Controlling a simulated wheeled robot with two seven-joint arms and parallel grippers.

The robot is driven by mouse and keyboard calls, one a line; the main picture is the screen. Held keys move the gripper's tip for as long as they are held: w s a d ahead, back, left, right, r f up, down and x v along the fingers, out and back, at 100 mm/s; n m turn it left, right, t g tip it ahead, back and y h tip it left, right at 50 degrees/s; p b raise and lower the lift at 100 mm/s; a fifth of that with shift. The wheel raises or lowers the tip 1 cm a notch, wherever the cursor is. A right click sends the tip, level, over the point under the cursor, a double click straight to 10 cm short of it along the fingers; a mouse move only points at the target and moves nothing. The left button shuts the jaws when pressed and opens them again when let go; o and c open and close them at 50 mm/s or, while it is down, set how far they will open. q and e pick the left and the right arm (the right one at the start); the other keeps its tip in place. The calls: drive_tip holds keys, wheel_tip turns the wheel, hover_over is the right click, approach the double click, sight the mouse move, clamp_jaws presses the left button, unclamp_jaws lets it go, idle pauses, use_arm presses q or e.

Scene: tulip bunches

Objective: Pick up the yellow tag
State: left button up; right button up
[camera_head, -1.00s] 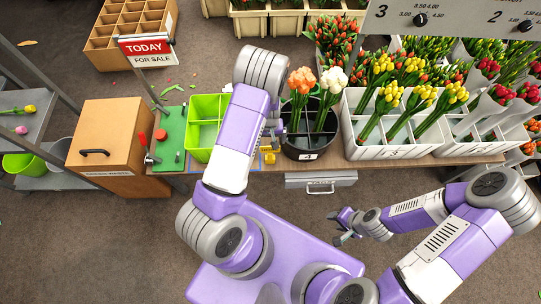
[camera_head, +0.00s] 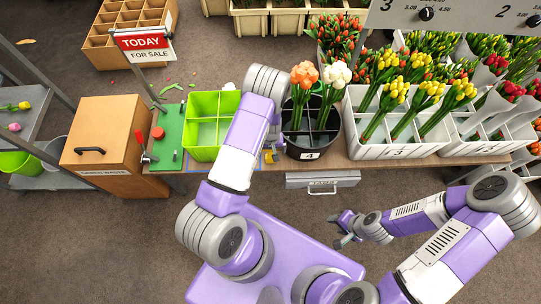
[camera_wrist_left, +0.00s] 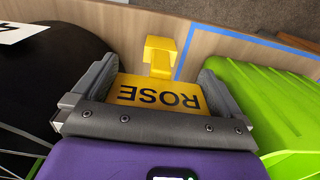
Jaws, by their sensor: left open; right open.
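The yellow tag (camera_wrist_left: 158,92) is marked ROSE and reads upside down in the left wrist view. In the head view only a small yellow part (camera_head: 270,157) shows beside my left forearm, which hides most of that spot. My right gripper (camera_head: 341,229) is open and empty, in front of the table and away from the tag.
A black round bucket (camera_head: 311,155) of tulips stands right of the tag, and a green divided bin (camera_head: 203,153) left of it. Both are close to my left fingers. A white crate (camera_head: 400,151) stands further right. A grey drawer (camera_head: 322,181) hangs below the table edge.

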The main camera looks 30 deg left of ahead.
use_arm(q)
drive_tip(key=shift+r, duration=0.1)
drive_tip(key=c, duration=0.8)
drive_tip(key=shift+o, duration=0.2)
drive_tip(key=shift+r, duration=0.1)
